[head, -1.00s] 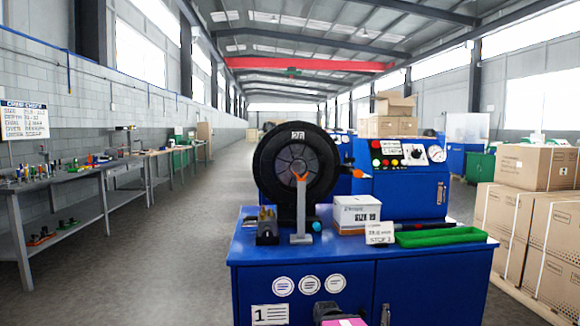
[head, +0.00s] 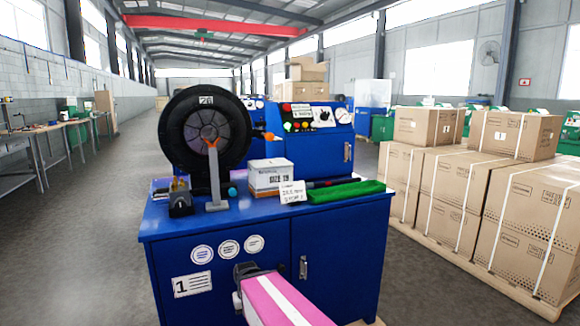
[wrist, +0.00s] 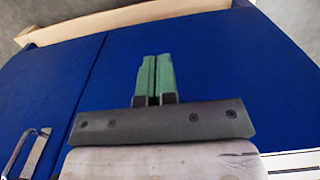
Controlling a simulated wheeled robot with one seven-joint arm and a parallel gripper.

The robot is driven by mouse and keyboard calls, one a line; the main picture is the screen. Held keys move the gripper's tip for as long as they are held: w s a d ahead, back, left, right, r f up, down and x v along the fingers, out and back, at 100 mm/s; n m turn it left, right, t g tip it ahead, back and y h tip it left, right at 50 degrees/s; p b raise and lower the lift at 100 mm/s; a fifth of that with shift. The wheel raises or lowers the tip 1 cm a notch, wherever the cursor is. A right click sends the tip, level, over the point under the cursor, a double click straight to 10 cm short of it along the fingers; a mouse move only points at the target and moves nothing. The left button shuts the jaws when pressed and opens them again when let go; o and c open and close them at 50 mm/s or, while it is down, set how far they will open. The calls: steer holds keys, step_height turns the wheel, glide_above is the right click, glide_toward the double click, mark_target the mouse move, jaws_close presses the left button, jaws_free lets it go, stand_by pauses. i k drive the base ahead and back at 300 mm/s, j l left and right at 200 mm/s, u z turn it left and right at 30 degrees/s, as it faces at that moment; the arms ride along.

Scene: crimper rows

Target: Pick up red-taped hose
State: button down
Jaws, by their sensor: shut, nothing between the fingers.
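A dark slender piece (head: 330,182) lies behind the green tray (head: 346,191) on the blue cabinet (head: 230,225).
On the cabinet top stand a large black crimper wheel (head: 205,130), a grey post (head: 214,180), a white box (head: 269,176) and a white card (head: 292,192). Strapped cartons (head: 520,215) stand on a pallet at right. The floor at left (head: 90,240) is clear.

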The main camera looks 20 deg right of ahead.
mark_target(331, 183)
steer(key=l+z, duration=0.1)
steer(key=l, duration=0.85)
steer(key=k+l+z, duration=0.1)
steer(key=l+z, duration=0.4)
steer(key=l, duration=0.8)
steer(key=k+l+u, duration=0.15)
steer(key=l, duration=0.2)
steer(key=i, duration=0.05)
